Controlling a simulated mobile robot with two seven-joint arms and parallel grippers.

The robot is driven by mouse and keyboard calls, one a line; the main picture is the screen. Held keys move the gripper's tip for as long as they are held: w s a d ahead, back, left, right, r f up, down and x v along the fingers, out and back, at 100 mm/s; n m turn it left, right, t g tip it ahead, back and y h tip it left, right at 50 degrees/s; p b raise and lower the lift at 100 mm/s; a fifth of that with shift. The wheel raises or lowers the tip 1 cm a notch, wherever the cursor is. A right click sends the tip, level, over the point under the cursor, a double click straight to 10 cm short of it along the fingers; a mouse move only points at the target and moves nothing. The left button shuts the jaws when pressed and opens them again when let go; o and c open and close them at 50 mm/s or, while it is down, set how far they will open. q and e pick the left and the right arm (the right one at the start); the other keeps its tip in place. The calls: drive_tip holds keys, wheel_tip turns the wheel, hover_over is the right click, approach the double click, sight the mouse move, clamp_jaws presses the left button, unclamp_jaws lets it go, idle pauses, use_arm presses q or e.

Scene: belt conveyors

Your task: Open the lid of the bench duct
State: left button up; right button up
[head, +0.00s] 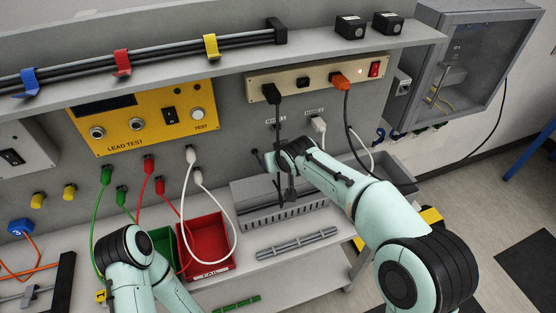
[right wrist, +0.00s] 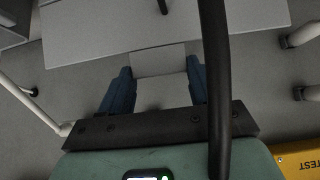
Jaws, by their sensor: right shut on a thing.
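The bench duct (head: 290,217) is a grey slotted trough on the lower shelf, right of the red bin. Its lid (head: 247,190) shows as a plain grey panel above the slots, partly hidden by my right arm. In the right wrist view the lid (right wrist: 90,38) is a pale plate across the top. My right gripper (right wrist: 158,68) is shut on the pale tab (right wrist: 157,58) at the lid's edge, a blue finger on each side. My left arm shows at the lower left of the head view, but its gripper is not seen.
A black cable (right wrist: 214,80) passes close over my right gripper. A red bin (head: 205,240) and a green bin (head: 162,242) stand left of the duct, with looped test leads above. A grey cabinet (head: 465,60) hangs at the right.

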drive_tip(key=o, duration=1.3)
drive_tip(key=shift+w+r, duration=0.15)
drive_tip(key=shift+r, duration=0.2)
drive_tip(key=shift+c, duration=0.2)
drive_tip(key=shift+o, duration=1.3)
use_arm(q)
drive_tip(key=shift+w, duration=0.1)
use_arm(e)
drive_tip(key=shift+f, duration=0.2)
use_arm(q)
drive_tip(key=shift+s+f+b, duration=0.95)
drive_tip(key=shift+s+f, duration=0.05)
drive_tip(key=shift+f, duration=0.25)
use_arm(e)
drive_tip(key=v, duration=1.3)
drive_tip(key=shift+s, duration=0.2)
drive_tip(key=shift+r, duration=0.1)
use_arm(q)
drive_tip(key=shift+s, duration=0.1)
